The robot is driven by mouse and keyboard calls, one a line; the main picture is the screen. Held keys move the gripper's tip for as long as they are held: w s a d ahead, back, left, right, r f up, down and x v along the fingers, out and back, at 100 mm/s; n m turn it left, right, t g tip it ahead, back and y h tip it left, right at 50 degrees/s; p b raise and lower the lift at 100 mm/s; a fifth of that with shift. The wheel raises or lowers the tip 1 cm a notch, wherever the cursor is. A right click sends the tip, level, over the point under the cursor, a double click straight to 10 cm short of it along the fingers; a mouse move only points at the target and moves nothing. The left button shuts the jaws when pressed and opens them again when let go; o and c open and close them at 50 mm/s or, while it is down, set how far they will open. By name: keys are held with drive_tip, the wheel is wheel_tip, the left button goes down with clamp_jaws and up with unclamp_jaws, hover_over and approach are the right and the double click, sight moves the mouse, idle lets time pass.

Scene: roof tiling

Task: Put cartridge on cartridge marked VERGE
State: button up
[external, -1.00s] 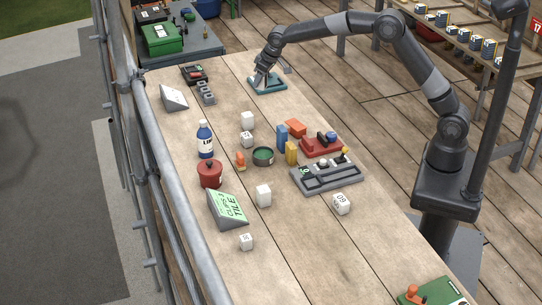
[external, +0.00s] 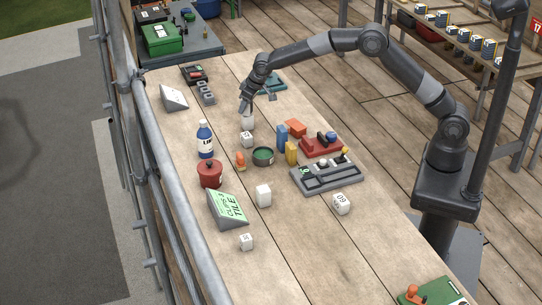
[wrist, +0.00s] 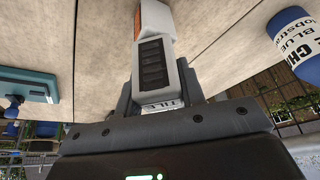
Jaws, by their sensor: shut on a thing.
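My gripper (external: 246,107) is over the upper part of the bench, just above a white block (external: 247,123). In the wrist view my gripper (wrist: 158,100) is shut on a white cartridge (wrist: 155,98) with a dark slotted panel and lettering that seems to start "TIL". Another white block (wrist: 156,18) with an orange edge shows just beyond it; I cannot tell whether they touch. Other white blocks stand at the bench middle (external: 246,139), (external: 263,195), right (external: 341,204) and front (external: 246,241). I cannot read VERGE on any of them.
A teal tray (external: 274,81) lies behind my gripper.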

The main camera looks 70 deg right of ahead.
drive_tip(key=shift+f, duration=0.2)
drive_tip(key=o, duration=1)
drive_tip(key=shift+r, duration=0.1)
